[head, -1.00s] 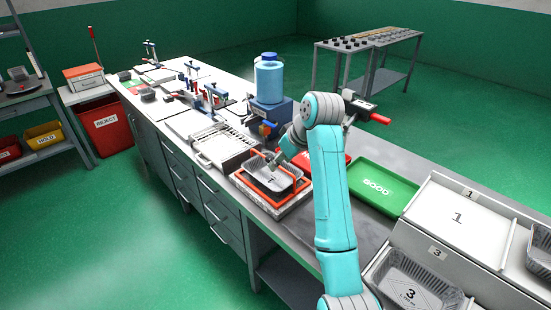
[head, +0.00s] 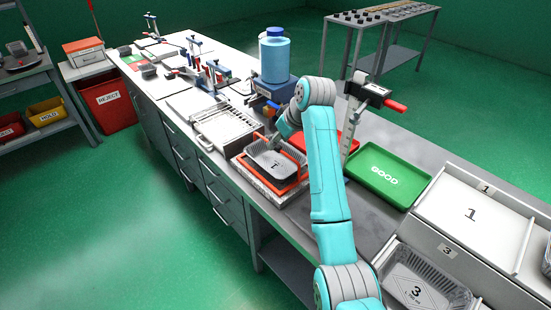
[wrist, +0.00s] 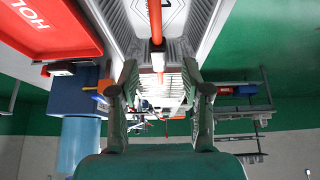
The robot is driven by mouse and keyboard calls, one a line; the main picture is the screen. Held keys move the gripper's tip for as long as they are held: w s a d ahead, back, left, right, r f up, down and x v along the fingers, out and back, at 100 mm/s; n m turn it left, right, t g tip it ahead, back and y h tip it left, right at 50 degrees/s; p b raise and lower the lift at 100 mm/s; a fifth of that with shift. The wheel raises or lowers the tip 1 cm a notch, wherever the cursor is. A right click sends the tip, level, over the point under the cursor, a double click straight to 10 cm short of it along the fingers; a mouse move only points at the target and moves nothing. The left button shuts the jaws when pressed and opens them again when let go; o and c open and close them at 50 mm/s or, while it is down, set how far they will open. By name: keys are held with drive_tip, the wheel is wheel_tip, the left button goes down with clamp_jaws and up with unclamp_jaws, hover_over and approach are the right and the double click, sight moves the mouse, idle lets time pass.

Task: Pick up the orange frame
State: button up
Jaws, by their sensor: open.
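The orange frame (head: 262,184) lies around a grey foil tray (head: 276,166) marked 1, on a pale plate on the bench. In the wrist view an orange bar of the frame (wrist: 155,22) runs down from the top, and its end shows between my fingers. My gripper (wrist: 160,76) is open, with one finger on each side of that bar. I cannot tell whether either finger touches it. In the head view my gripper (head: 278,142) is at the far side of the frame, partly hidden by my arm. The foil tray (wrist: 205,22) also shows in the wrist view.
A red tray (wrist: 45,22) marked HOLD lies close to the frame. A green GOOD tray (head: 388,176) is to the right. A blue bottle (head: 274,58) on a blue base and a clamp post (head: 352,120) stand behind.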

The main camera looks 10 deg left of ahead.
drive_tip(key=shift+x, duration=2)
drive_tip(key=shift+d, duration=0.1)
drive_tip(key=shift+c, duration=0.3)
clamp_jaws()
